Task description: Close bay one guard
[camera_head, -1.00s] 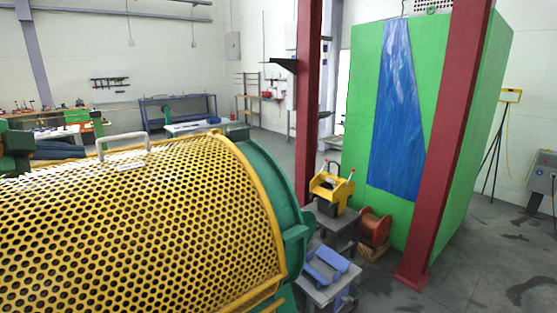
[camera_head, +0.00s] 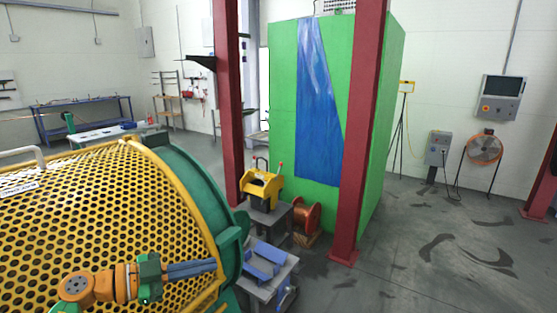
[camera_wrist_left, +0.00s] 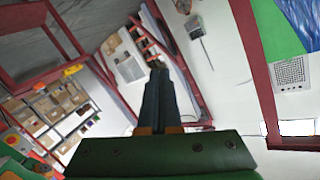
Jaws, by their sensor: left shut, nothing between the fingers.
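The yellow perforated guard (camera_head: 110,220) curves over the machine at the left of the head view, with a pale handle (camera_head: 20,154) on its top at the picture's left edge. Its right end borders a green ring-shaped housing (camera_head: 200,185). I cannot tell whether the guard sits fully closed. My left gripper (camera_head: 213,265) is shut and empty, in front of the guard's lower right part in the head view, its fingers pointing right; contact cannot be told. In the left wrist view its dark fingers (camera_wrist_left: 158,72) lie together, away from the guard. My right gripper is in neither view.
Red columns (camera_head: 228,110) and (camera_head: 360,140) stand beyond the machine, by a green booth (camera_head: 283,100) with a blue curtain. A grey cart (camera_head: 268,265), a yellow device (camera_head: 262,185) and a copper spool (camera_head: 306,222) stand close right. Floor at right is open.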

